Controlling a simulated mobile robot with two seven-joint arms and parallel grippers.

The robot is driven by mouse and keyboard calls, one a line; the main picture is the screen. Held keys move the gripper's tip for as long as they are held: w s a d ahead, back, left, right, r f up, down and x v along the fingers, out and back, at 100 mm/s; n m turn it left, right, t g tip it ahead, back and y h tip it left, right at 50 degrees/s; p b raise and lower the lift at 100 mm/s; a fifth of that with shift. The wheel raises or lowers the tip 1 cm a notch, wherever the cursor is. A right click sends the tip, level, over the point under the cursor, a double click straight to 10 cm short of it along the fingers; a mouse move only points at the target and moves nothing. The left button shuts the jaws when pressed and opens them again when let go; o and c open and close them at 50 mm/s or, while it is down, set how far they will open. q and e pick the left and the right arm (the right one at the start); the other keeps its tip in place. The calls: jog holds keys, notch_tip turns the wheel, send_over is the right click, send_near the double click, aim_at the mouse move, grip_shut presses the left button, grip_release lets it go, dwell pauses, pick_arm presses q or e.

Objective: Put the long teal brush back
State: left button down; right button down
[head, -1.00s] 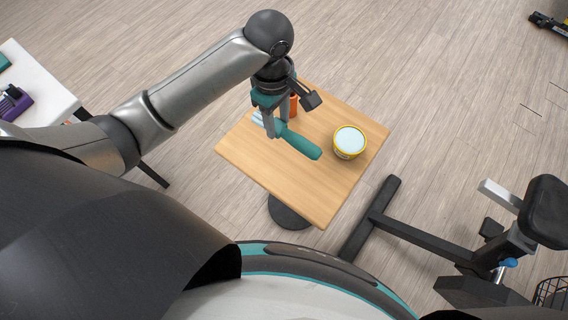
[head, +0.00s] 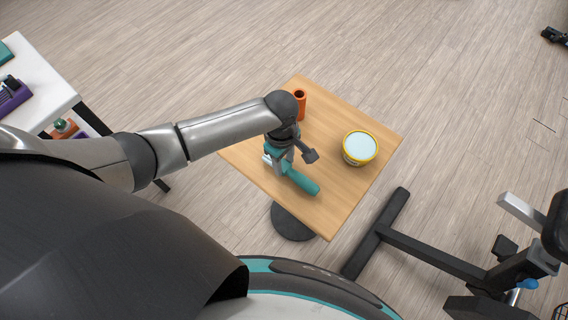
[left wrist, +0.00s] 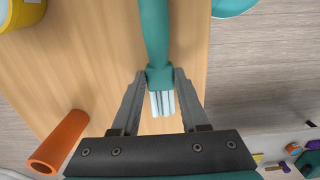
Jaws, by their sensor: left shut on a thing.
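The long teal brush (head: 303,183) has a thick teal handle and pale bristles. It shows over the near left part of a small wooden table (head: 330,210). My left gripper (head: 279,172) is shut on it near the bristle end. In the left wrist view the fingers (left wrist: 160,76) close on the teal collar of the brush (left wrist: 155,35), with the bristles pointing back toward my gripper. The handle points away from my gripper. I cannot tell how high the brush is above the table. My right gripper is not in view.
An orange cylinder (head: 301,107) stands at the table's far side. A yellow tub (head: 358,158) with pale blue contents stands to the right. A white table (head: 50,95) holding a purple item (head: 14,94) is at the left. Exercise equipment (head: 430,255) stands on the floor at the right.

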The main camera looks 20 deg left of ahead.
pick_arm(q)
jog(key=shift+f, duration=0.5)
jog(key=shift+c, duration=2.1)
grip_release()
notch_tip(320, 180, up, 12)
jog(key=p, duration=0.3)
jog(key=shift+w+a+p, duration=0.15)
jog(key=shift+a+p, duration=0.15)
jog(key=shift+p, duration=0.05)
